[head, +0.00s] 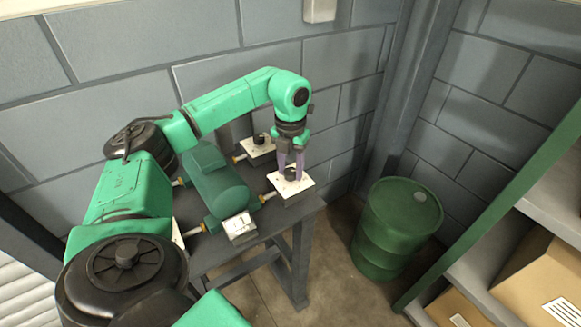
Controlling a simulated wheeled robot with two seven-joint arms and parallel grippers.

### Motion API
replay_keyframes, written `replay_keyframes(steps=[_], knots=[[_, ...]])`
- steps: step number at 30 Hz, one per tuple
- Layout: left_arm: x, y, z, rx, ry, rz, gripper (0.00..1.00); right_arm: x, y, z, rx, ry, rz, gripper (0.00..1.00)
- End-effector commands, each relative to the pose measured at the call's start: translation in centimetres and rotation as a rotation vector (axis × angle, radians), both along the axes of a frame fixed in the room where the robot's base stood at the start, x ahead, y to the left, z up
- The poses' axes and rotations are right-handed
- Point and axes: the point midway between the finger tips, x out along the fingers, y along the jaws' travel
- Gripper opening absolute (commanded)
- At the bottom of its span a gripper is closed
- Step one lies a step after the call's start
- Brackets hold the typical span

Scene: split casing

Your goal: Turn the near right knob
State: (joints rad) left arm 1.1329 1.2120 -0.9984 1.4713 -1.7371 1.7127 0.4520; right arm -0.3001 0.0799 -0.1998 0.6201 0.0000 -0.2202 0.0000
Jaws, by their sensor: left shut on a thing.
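The near right knob (291,175) is a small dark knob on a white square plate (301,190) at the table's near right corner. My left gripper (290,172) reaches down on it from above, its purple fingers shut around the knob and partly hiding it. The green casing (218,182) lies on the table to the left, joined to the plate by a short rod. Another dark knob (260,139) on a white plate stands farther back. My right gripper is not in view.
The dark table (262,226) stands against a grey block wall. A green drum (396,228) stands on the floor to the right. A shelf with cardboard boxes (541,285) is at the far right. A white block with a dial (240,227) sits at the casing's near end.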

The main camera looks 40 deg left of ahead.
Motion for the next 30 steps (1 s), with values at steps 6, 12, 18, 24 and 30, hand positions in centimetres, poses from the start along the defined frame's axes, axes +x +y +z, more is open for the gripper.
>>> replay_keyframes(steps=[6,12,18,24,30], knots=[[0.0,0.0,0.2,0.0,0.001,-0.104,0.0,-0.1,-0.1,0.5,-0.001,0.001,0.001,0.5],[0.0,0.1,0.2,0.0,0.0,-0.265,0.0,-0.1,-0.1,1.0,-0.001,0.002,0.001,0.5],[0.0,0.1,0.2,0.0,0.0,-0.454,0.0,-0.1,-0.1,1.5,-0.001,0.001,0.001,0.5],[0.0,0.1,0.2,0.0,-0.002,-0.644,0.0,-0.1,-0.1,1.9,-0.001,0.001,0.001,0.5],[0.1,0.2,0.2,0.001,-0.002,-0.834,0.0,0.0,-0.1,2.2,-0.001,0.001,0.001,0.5]])
